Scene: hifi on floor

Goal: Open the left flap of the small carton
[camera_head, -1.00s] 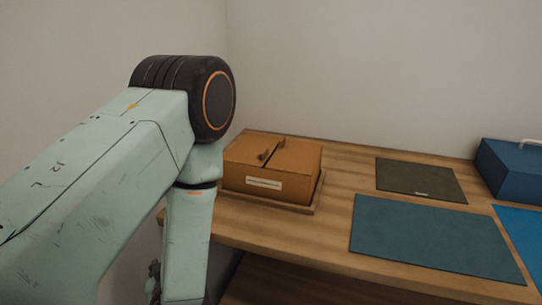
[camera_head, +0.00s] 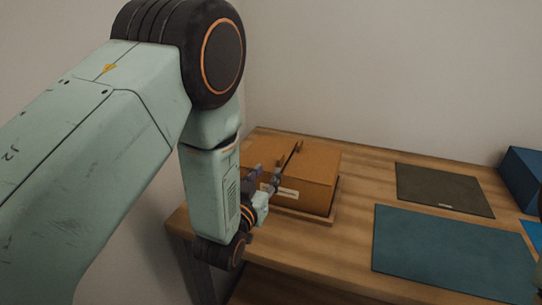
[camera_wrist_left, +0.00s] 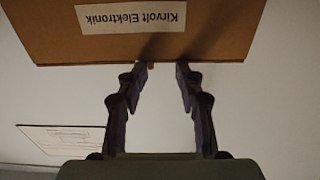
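The small carton (camera_head: 312,180) is a brown box with a white label on its front, standing on a thin wooden board (camera_head: 312,216) on the table. Its top flaps look shut, with a dark seam between them and small tabs at the seam. My left gripper (camera_head: 266,176) is in front of the carton's left part and hides some of its front. In the left wrist view the gripper (camera_wrist_left: 165,75) is open and empty, its fingertips close to the edge of the labelled carton face (camera_wrist_left: 215,30). I cannot tell whether they touch it.
The wooden table (camera_head: 360,180) also bears a dark mat (camera_head: 445,190), a teal mat (camera_head: 450,250) and a blue box (camera_head: 525,175) at the right. A pale wall stands behind. The wood between carton and mats is clear.

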